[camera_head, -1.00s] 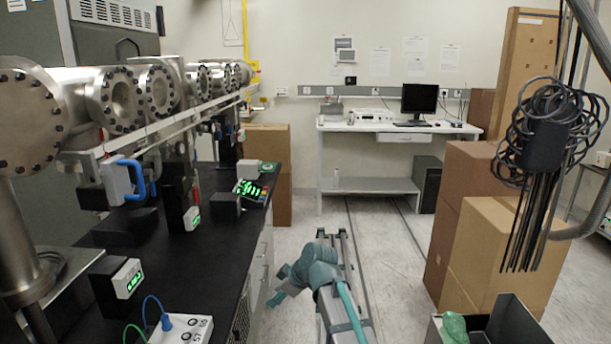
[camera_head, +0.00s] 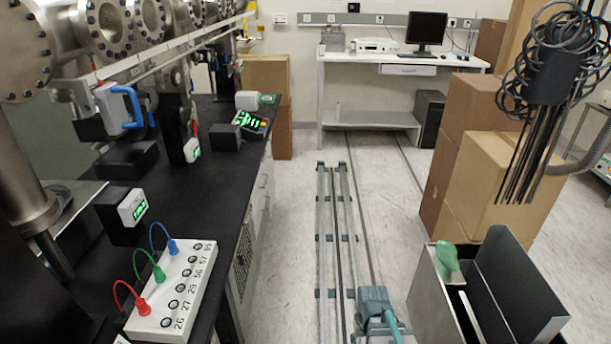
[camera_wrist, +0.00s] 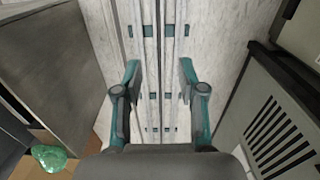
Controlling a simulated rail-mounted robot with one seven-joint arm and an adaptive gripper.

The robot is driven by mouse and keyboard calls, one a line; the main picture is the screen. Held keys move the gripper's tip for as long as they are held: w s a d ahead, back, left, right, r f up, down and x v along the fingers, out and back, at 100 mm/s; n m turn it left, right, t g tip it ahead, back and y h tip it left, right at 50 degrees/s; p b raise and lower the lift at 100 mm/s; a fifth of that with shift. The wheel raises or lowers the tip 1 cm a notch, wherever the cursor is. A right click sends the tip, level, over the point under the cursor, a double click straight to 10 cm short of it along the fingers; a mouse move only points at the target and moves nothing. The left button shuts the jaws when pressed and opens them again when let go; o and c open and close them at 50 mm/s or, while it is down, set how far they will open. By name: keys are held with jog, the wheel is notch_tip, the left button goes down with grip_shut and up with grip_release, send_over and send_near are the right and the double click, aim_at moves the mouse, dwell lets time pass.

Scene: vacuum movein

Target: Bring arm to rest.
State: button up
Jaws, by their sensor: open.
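My gripper (camera_wrist: 159,72) shows in the wrist view with its two teal and grey fingers spread apart. Nothing is between the fingers, and they point over the floor rails (camera_wrist: 155,35). In the head view only a small teal part of my arm shows at the bottom edge, at the near end of the rails (camera_head: 336,225). The rest of my arm and my gripper are out of that view.
A black bench (camera_head: 208,118) holds a white socket box (camera_head: 175,290) with red, green and blue leads. Cardboard boxes (camera_head: 495,180) and an open grey bin (camera_head: 440,290) with a green item (camera_head: 447,258) stand right. A desk (camera_head: 350,90) is behind. The rail lane ahead is clear.

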jog(key=s+f+g+b, duration=1.2)
jog(key=s+f+b, duration=0.9)
jog(key=s+f, duration=1.3)
jog(key=w+r+t+p, duration=0.2)
jog(key=r+p, duration=0.7)
jog(key=p, duration=0.3)
jog(key=w+r+t+p, duration=0.3)
jog(key=r+p, duration=0.5)
jog(key=p, duration=0.3)
jog(key=shift+w+r+p, duration=0.15)
jog(key=shift+r+p, duration=0.2)
jog(key=shift+r, duration=0.05)
jog(key=shift+a, duration=0.1)
